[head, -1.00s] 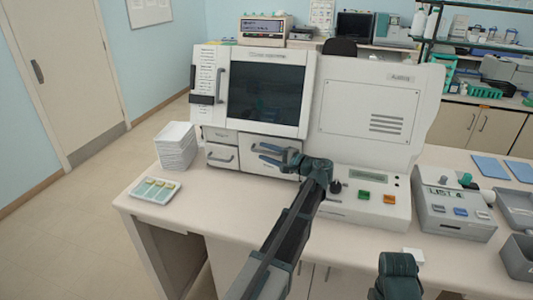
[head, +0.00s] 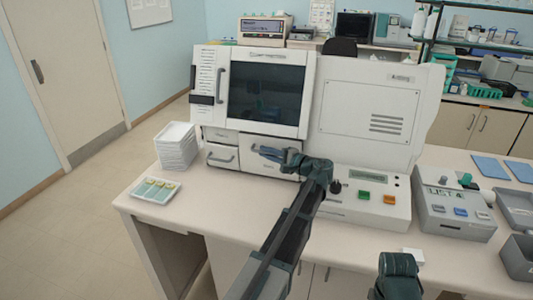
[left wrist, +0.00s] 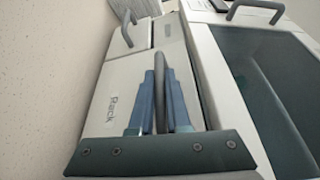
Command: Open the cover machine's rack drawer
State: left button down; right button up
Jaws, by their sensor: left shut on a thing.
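The cover machine (head: 212,128) is a large white unit with a dark window, standing on the bench. Its rack drawer (head: 262,167) is the wider lower drawer front, and the word "Rack" shows on it in the left wrist view (left wrist: 108,108). The drawer looks shut, about flush with the machine's front. My left gripper (head: 268,153) is at this drawer, and its blue fingers (left wrist: 160,105) are shut on the dark bar handle (left wrist: 160,75), one on each side. The fingers hide part of the handle in the head view.
A smaller drawer (head: 221,157) with its own handle sits left of the rack drawer. A stack of white trays (head: 177,147) and a slide tray (head: 155,191) stand at the left. A control panel with green and orange buttons (head: 389,199) is to the right. Bench in front is clear.

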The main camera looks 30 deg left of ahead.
pick_arm(q)
jog(key=shift+s, duration=0.1)
dwell(0.7)
jog(key=s+d, duration=0.4)
jog(key=s, duration=1.3)
jog(key=shift+d, duration=0.1)
jog(key=c, duration=0.9)
grip_release()
jog(key=shift+d, duration=0.15)
jog(key=d, duration=0.4)
jog(key=s+d, duration=0.1)
jog(key=d, duration=0.4)
jog(key=s+d+r+p, duration=0.1)
jog(key=d, duration=0.3)
jog(key=shift+d, duration=0.15)
